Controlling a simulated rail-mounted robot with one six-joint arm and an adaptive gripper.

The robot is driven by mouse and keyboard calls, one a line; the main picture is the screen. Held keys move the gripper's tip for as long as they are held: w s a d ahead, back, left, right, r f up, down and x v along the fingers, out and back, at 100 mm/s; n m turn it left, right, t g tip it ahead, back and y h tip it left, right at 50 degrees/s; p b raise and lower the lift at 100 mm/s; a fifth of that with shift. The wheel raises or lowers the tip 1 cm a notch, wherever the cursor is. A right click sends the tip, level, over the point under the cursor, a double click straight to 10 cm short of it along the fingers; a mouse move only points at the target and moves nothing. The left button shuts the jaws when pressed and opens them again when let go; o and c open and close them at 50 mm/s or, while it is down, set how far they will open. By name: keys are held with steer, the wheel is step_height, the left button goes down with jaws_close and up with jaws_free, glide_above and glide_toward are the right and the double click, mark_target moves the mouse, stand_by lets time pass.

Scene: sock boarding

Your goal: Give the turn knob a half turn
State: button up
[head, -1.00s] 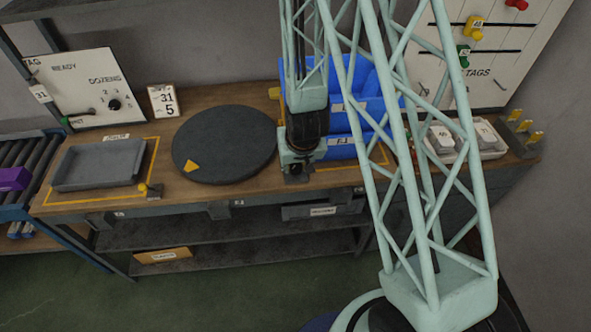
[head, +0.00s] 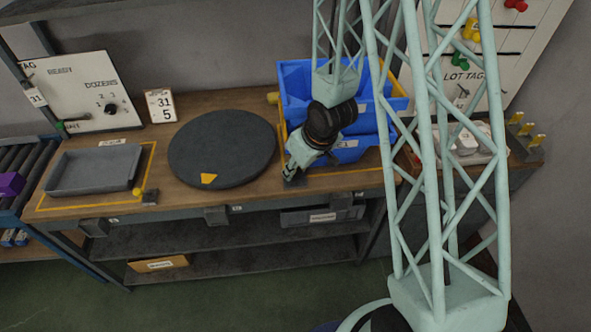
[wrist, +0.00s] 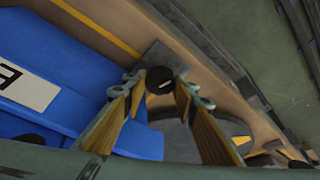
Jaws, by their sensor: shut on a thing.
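The turn knob (wrist: 160,80) is a small black round knob with a pale mark, on a grey base plate (wrist: 168,55) near the bench's front edge in the wrist view. My gripper (wrist: 160,90) has its yellow-padded fingers closed on either side of it. In the head view my gripper (head: 294,172) points down and leans at the bench front, between the dark turntable and the blue bins. The knob is mostly hidden there behind the fingers. The turntable (head: 221,140) has a yellow mark (head: 208,178) at its front edge.
Blue bins (head: 352,150) stand close behind and right of my gripper. A grey tray (head: 95,168) lies on the left of the bench (head: 160,210).

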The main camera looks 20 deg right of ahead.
steer(key=shift+w, duration=0.1)
stand_by(0.3)
steer(key=o, duration=0.8)
steer(key=shift+o, duration=0.2)
steer(key=shift+r, duration=0.25)
steer(key=v, duration=1.1)
steer(key=shift+s+r, duration=0.2)
steer(key=shift+s, duration=0.05)
steer(key=shift+d, duration=0.1)
stand_by(0.4)
